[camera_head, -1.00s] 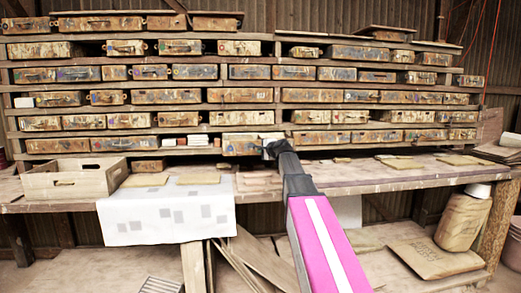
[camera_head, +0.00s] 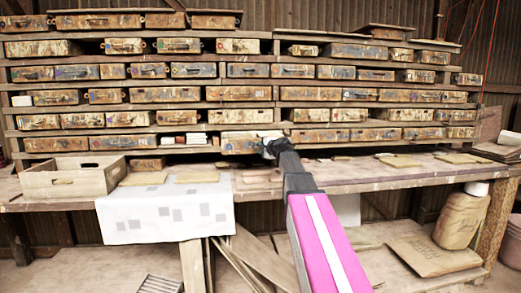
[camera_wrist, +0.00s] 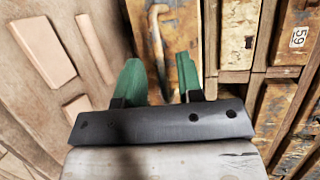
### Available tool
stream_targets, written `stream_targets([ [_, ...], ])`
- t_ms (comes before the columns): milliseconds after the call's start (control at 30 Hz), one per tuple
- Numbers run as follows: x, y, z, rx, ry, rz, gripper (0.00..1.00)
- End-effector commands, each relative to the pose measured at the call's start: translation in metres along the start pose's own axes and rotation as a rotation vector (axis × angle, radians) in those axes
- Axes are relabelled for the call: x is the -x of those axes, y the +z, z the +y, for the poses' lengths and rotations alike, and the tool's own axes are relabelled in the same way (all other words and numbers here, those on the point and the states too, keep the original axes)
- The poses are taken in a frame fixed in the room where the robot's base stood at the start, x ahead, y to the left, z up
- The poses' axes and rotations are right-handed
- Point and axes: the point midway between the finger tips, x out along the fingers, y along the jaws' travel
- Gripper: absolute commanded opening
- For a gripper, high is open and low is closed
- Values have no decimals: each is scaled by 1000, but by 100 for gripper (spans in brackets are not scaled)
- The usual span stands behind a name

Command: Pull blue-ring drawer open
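The fingers stand apart, and I cannot tell whether either touches the handle. The handle is on a worn tan drawer front (camera_wrist: 182,22). In the head view my gripper (camera_head: 272,147) is at the right end of a drawer (camera_head: 240,143) in the lowest row of the rack. That drawer sits further forward than its neighbours. A blue ring on it is too small or hidden to make out.
The wooden rack (camera_head: 275,72) holds many similar drawers, some with small coloured rings. A wooden crate (camera_head: 65,183) and a white cloth (camera_head: 165,228) are on the bench to the left. Flat tiles lie on the bench (camera_head: 345,178). A brown container (camera_head: 462,220) stands at right.

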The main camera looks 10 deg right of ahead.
Motion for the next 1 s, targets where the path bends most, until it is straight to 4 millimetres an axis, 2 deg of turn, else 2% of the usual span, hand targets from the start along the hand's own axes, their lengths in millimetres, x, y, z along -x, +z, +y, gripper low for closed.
stream_targets([
  [500, 89, 2, 2, 0, 0, 0, 34],
  [667, 99, 1, 2, 0, 2, -1, 34],
  [933, 98, 1, 2, 1, 3, -2, 34],
  [1000, 98, 2, 7, 9, 13, -3, 34],
])
